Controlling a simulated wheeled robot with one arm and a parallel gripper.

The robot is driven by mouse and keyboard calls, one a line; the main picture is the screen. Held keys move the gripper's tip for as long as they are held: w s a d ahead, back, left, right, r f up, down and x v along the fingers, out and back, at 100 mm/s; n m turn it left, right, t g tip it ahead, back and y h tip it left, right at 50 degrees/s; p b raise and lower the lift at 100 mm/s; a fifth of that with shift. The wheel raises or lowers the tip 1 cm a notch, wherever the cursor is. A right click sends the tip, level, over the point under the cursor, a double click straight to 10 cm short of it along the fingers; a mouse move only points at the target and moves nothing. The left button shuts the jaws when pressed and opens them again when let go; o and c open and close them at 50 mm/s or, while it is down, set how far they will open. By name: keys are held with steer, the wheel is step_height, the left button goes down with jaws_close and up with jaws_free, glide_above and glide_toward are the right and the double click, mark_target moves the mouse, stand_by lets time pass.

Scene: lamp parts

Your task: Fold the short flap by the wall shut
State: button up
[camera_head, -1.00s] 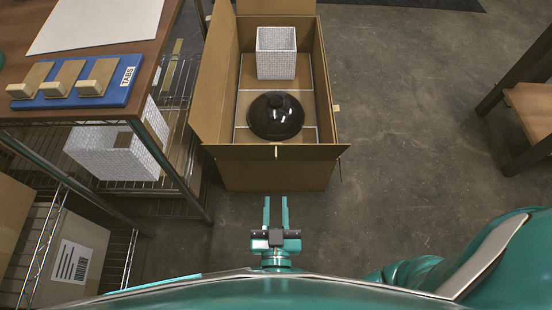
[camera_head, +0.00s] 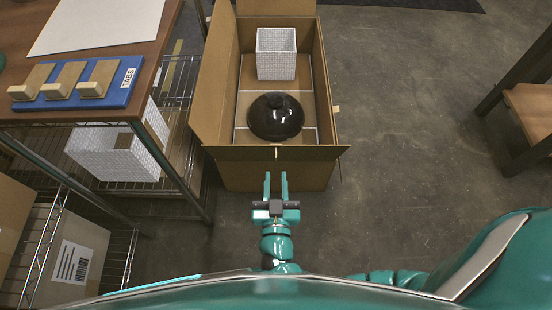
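An open cardboard box (camera_head: 330,100) stands on the floor at the upper middle. Its near short flap (camera_head: 232,154) sticks out toward me across the near edge, and a small pale tab shows at its middle. The far short flap (camera_head: 276,7) is at the top edge of the view, partly cut off. A long flap (camera_head: 213,75) stands raised on the left side. Inside are a dark glossy round lamp part (camera_head: 275,117) and a white textured square shade (camera_head: 276,55). My gripper (camera_head: 275,176) is open and empty, just short of the near flap.
A wooden table (camera_head: 150,50) on a wire rack stands left of the box, holding a blue board with wooden tabs (camera_head: 80,85). Another white shade (camera_head: 120,150) sits on the rack below. A wooden stool or bench (camera_head: 530,110) is at right. The floor (camera_head: 410,120) right of the box is clear.

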steer(key=w, duration=0.6)
stand_by(0.3)
steer(key=shift+w, duration=0.1)
jaws_close()
steer(key=shift+d, duration=0.1)
stand_by(1.2)
